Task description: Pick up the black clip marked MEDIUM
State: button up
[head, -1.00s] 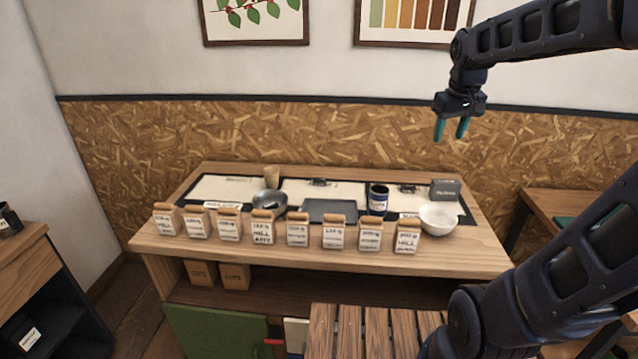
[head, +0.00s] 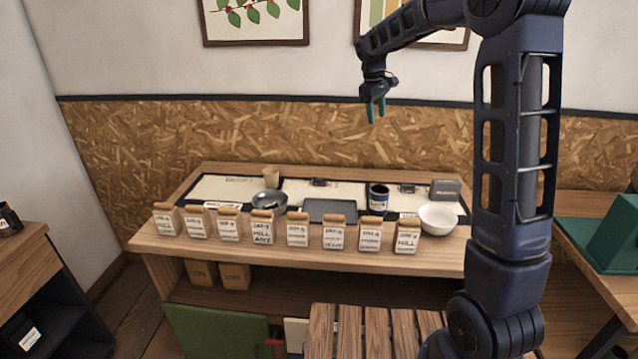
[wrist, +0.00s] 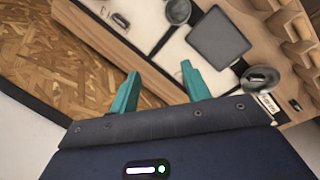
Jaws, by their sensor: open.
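Two small dark clips lie toward the back of the worktable: one at the middle (head: 319,182), one further right (head: 407,188). Their markings are too small to read, so I cannot tell which says MEDIUM. A dark clip (wrist: 119,21) shows on a pale sheet at the top of the wrist view. My gripper (head: 375,112) is open and empty, with teal fingers, high above the back of the table in front of the wall. In the wrist view, its fingertips (wrist: 160,80) are apart with nothing between them.
A slatted bench (head: 365,330) stands in front.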

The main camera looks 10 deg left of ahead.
jog(key=w+a+f+n+h, duration=0.1)
jog(key=w+a+f+n, duration=0.3)
jog(key=w+a+f, duration=0.75)
jog(key=n+g+h, duration=0.1)
jog(key=n+h, duration=0.1)
jog(key=n, duration=0.1)
send_near(318, 178)
jog(key=x, duration=0.4)
jog(key=shift+s, duration=0.35)
jog(key=shift+x, duration=2.9)
jog(key=shift+w, duration=0.2)
jog(key=shift+c, duration=0.2)
grip_shut()
